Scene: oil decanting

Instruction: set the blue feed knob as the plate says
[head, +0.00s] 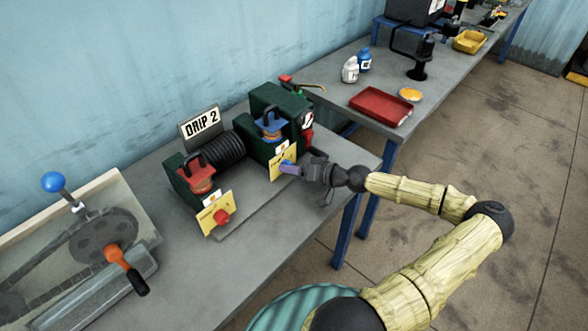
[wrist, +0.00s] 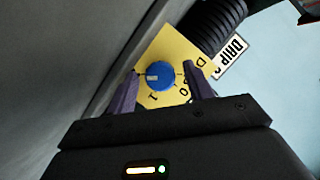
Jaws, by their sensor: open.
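The blue feed knob (wrist: 161,75) sits on a yellow dial card (wrist: 150,54) in the wrist view. Its white mark points to the picture's left; a 0 and a 1 show on the card's lower side, and other digits are hidden or unclear. My gripper (wrist: 162,68) is open, one finger on each side of the knob; I cannot tell whether they touch it. In the head view my gripper (head: 290,169) is at the knob, mostly covering it. The plate (head: 201,122) reads "DRIP 2" and stands behind the green machine (head: 257,151).
A red knob (head: 221,216) on another yellow card is at the near left. A blue-balled lever (head: 54,182) and an orange-and-black crank (head: 125,268) stand farther left. A red tray (head: 381,106) lies on the back bench. Bare bench top lies in front of the machine.

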